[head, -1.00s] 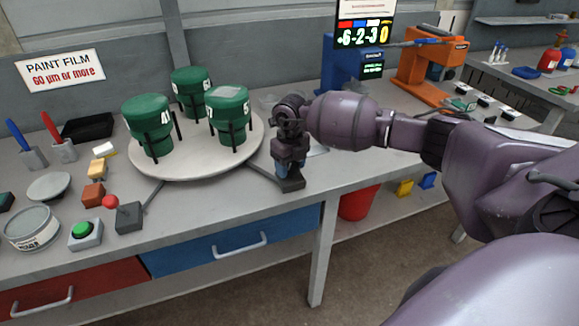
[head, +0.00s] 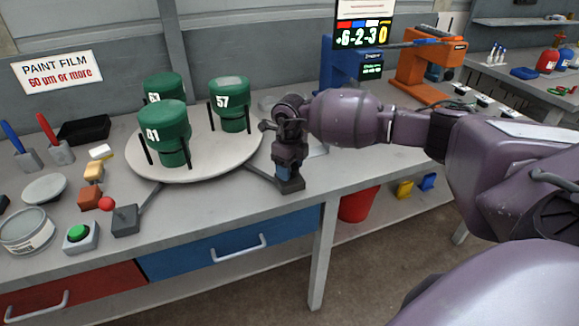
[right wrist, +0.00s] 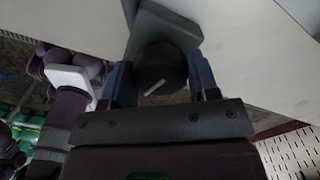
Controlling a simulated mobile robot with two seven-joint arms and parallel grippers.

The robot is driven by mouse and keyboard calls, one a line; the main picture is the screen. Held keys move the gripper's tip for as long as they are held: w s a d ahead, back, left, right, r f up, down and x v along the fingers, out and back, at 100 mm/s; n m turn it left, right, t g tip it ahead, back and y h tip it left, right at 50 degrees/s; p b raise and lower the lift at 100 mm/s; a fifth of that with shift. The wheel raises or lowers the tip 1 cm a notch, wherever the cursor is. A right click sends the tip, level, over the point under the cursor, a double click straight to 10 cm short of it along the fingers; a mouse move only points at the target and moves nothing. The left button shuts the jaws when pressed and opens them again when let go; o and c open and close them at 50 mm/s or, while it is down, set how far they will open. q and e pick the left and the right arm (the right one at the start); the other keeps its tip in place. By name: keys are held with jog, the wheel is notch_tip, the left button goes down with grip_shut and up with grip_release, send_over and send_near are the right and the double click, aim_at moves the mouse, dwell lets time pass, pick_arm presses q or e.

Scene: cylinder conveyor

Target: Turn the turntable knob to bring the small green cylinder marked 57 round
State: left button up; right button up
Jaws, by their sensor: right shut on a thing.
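Three green cylinders stand on the round pale turntable (head: 195,178) in the head view. The one marked 41 (head: 166,132) is in front. A third (head: 163,86) is behind it, its number partly hidden. My right gripper (head: 289,165) is at the grey knob housing right of the turntable. In the right wrist view its blue fingers are shut on the dark round knob (right wrist: 160,65), which has a white pointer line. My left gripper is not in view.
A grey box with a red-ball lever (head: 124,218) and a green button (head: 77,235) stand at the front left. A blue machine (head: 340,75) and an orange one (head: 420,72) stand behind my right arm. The bench front between lever and knob is clear.

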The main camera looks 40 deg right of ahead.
jog(key=shift+r+n+b, duration=0.1)
jog(key=shift+n+b, duration=0.95)
jog(key=shift+n, duration=2.25)
dwell(2.6)
jog(key=o, duration=0.9)
notch_tip(320, 180, up, 11)
jog(key=shift+f+p, duration=0.1)
jog(key=shift+p, duration=0.35)
